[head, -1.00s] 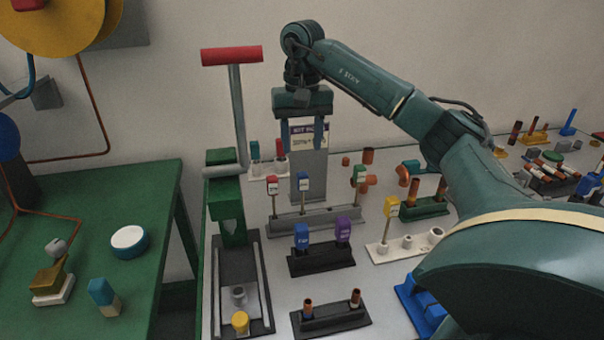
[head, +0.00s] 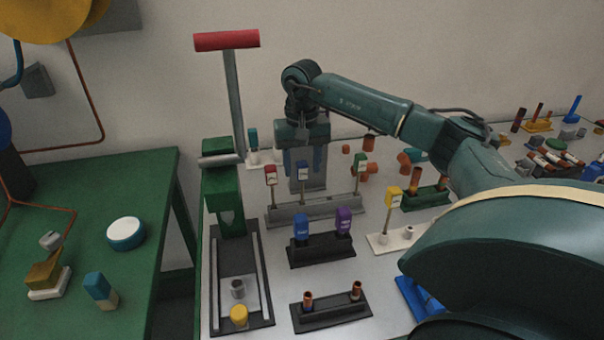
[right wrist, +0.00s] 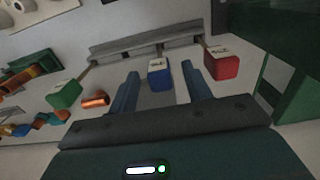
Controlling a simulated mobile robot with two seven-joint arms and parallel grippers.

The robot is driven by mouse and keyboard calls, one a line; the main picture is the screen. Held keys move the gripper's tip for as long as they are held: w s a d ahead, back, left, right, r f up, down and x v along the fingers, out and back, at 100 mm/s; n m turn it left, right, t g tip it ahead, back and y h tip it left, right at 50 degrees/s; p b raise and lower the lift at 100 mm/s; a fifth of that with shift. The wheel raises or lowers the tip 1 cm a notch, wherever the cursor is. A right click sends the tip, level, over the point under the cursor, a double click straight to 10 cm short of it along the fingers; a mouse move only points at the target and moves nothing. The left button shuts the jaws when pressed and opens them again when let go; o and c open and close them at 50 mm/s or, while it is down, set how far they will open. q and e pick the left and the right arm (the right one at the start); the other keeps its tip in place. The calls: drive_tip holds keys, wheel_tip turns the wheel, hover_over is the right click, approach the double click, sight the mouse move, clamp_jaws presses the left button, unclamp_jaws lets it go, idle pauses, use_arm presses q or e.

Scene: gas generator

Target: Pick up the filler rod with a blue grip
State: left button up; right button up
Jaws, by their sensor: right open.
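The filler rod with a blue grip (head: 303,171) stands upright in a grey rack (head: 285,214), between a rod with a red grip (head: 271,176) and one with a green grip (head: 360,167). My right gripper (head: 303,160) is open, fingers pointing down, at about the height of the blue grip. In the right wrist view, the blue grip (right wrist: 160,76) shows between the two finger lines of the right gripper (right wrist: 160,70); I cannot tell whether they touch it. The red grip (right wrist: 222,65) is close outside the right-hand finger. My left gripper is not in view.
A green press with a red handle (head: 227,40) stands left of the rack. In front is a black holder (head: 321,250) with blue and purple pieces. A rod with a yellow grip (head: 393,196) stands in a white holder. A green table (head: 80,220) is at left.

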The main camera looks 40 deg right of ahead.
sight(302, 190)
drive_tip(key=shift+f, duration=1.45)
drive_tip(key=shift+c, duration=0.3)
